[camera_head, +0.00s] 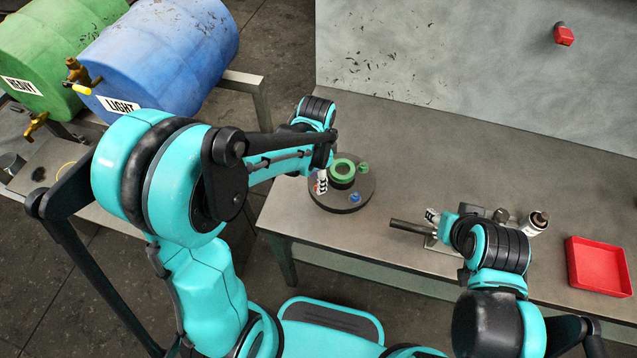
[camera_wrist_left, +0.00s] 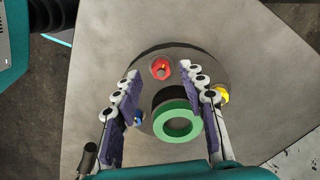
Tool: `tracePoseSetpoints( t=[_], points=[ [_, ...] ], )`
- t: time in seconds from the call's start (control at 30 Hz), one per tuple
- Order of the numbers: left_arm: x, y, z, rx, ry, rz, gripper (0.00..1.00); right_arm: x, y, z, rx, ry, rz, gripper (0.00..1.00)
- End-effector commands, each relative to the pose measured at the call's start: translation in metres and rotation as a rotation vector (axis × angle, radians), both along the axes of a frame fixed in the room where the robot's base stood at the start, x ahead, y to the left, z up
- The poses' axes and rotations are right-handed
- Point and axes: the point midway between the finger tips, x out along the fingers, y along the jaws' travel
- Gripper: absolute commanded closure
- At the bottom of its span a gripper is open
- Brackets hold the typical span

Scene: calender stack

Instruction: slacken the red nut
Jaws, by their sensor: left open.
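The red nut (camera_wrist_left: 161,69) sits on a dark round plate (camera_wrist_left: 200,63), near its far edge in the left wrist view. My left gripper (camera_wrist_left: 160,73) is open, with its two purple-padded fingers on either side of the red nut in that view. I cannot tell how far above the nut the tips are. In the head view my left gripper (camera_head: 321,182) is at the left side of the plate (camera_head: 325,201), and a bit of red shows by its fingers. My right gripper (camera_head: 433,216) is beside a metal fixture, its fingers mostly hidden by its arm.
A green ring (camera_wrist_left: 177,121) on a dark post stands mid-plate, close to the left fingers. Yellow (camera_wrist_left: 222,94) and blue (camera_wrist_left: 138,118) nuts surround it. A red tray (camera_head: 598,266) lies on the right of the bench; the bench behind the plate is clear.

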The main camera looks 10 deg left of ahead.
Motion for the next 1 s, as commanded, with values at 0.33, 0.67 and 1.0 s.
tracePoseSetpoints(
  t=[0.33, 0.67, 1.0],
  points=[
    [0.0, 0.0, -0.031, 0.0, -0.001, 0.001, 0.59, 0.0, 0.0, -0.01, 0.0, 0.0, 0.0, 0.6],
    [0.0, 0.0, -0.031, 0.0, -0.001, 0.002, 0.9, 0.0, 0.0, -0.01, 0.0, 0.0, 0.0, 0.6],
    [0.0, 0.0, -0.031, 0.0, -0.001, 0.013, 1.0, 0.0, 0.0, -0.01, 0.0, 0.0, 0.0, 0.6]
  ],
)
